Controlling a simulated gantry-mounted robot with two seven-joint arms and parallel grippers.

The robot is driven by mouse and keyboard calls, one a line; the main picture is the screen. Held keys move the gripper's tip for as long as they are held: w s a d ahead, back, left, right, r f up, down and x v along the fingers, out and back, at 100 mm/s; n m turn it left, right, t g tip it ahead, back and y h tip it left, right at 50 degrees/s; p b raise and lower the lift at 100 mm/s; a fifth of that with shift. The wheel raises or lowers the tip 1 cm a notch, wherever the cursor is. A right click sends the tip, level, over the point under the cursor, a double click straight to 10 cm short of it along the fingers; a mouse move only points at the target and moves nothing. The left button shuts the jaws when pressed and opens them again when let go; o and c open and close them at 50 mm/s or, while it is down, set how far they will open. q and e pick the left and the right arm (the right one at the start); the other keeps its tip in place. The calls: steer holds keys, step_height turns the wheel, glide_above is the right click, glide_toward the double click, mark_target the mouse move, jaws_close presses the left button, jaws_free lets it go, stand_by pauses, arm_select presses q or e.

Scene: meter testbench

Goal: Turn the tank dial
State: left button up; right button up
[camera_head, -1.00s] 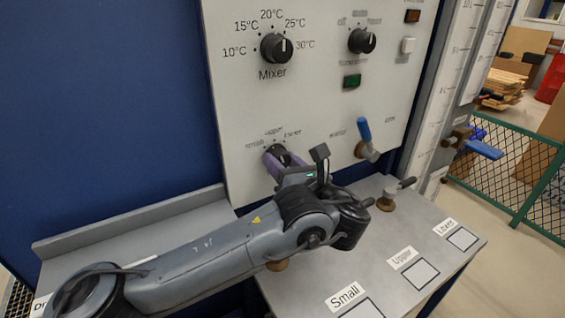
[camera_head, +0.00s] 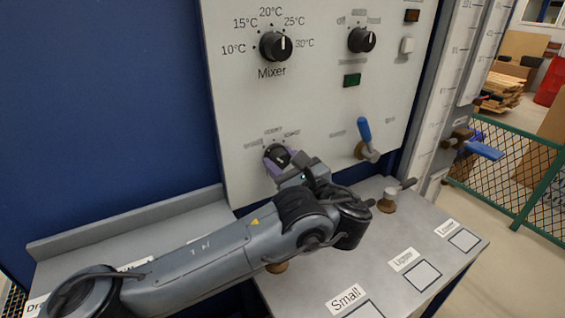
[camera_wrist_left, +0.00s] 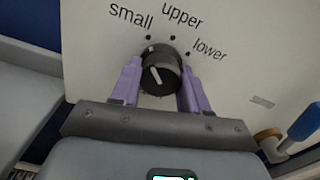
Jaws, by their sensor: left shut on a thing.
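The tank dial (camera_head: 277,153) is a black round knob low on the white panel, beneath the Mixer dial. In the left wrist view the dial (camera_wrist_left: 161,74) has the labels "small", "upper" and "lower" around its top. Its white pointer line tilts up and slightly left, roughly toward the "small" dot. My left gripper (camera_head: 284,162) is shut on the dial, with one purple finger on each side, as the left wrist view shows (camera_wrist_left: 160,88). The lower edge of the dial is partly hidden in the head view. My right gripper is not in view.
The Mixer dial (camera_head: 275,46) and another black knob (camera_head: 361,40) are higher on the panel. A blue-handled valve (camera_head: 366,138) is to the right of my gripper. A small valve (camera_head: 390,199) stands on the grey ledge below, near marked squares labelled Small, Upper and Lower.

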arm_select(q)
steer(key=o, duration=1)
steer(key=shift+o, duration=0.2)
steer(key=shift+s+d, duration=0.1)
steer(key=shift+s, duration=0.05)
steer(key=p+v, duration=1)
steer(key=p, duration=1)
steer(key=shift+s+d, duration=0.15)
steer(key=shift+s, duration=0.05)
